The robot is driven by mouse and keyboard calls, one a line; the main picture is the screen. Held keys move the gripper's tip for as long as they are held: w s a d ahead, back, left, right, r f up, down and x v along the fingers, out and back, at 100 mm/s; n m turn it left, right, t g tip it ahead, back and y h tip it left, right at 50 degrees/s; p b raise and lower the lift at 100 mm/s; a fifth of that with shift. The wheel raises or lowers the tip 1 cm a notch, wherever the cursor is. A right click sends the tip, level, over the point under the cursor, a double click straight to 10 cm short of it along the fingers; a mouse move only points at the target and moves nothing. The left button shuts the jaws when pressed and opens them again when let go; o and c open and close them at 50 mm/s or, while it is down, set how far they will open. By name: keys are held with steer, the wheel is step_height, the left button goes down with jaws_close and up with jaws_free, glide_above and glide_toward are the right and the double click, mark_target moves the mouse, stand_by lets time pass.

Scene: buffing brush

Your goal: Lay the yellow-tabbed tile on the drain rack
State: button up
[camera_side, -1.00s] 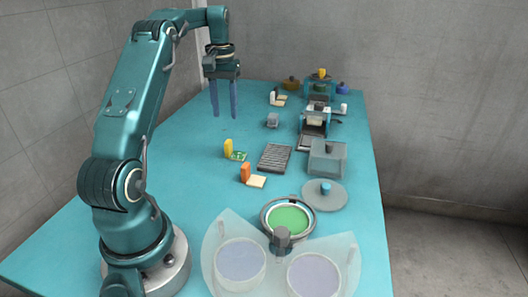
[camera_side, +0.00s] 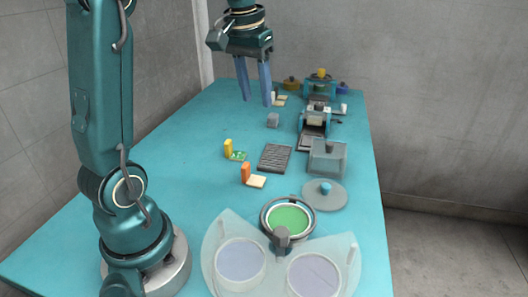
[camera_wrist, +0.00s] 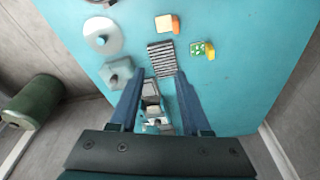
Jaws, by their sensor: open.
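The yellow-tabbed tile (camera_side: 238,156) is a small green tile with pale markings and an upright yellow tab at its left end. It lies flat on the blue table, left of the drain rack (camera_side: 274,158), a dark slatted rectangle that is bare. In the wrist view the tile (camera_wrist: 197,48) is right of the rack (camera_wrist: 161,58), with a small gap between them. My gripper (camera_side: 257,102) is open and empty, high above the table. In the wrist view its fingers (camera_wrist: 160,74) point down toward the rack's side of the table.
An orange-tabbed cream tile (camera_side: 257,182) lies in front of the rack. A grey box (camera_side: 328,158), a disc with a blue knob (camera_side: 324,196) and a machine (camera_side: 316,115) stand to the right. A green-filled round pan (camera_side: 288,219) is nearer the front. The table's left side is clear.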

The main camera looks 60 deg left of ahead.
steer(key=s+d+m+t, duration=0.1)
steer(key=s+d+m, duration=0.1)
steer(key=s+d, duration=0.3)
steer(key=d, duration=0.4)
steer(key=shift+f+m+t, duration=0.3)
steer(key=shift+o, duration=0.9)
steer(key=s+d+f+m+t+h, duration=0.1)
steer(key=s+d+f+m, duration=0.1)
steer(key=s+d+f, duration=0.3)
steer(key=shift+s+d+m+t, duration=0.2)
steer(key=shift+s+m+t, duration=0.15)
steer(key=shift+s, duration=0.6)
steer(key=shift+r, duration=0.1)
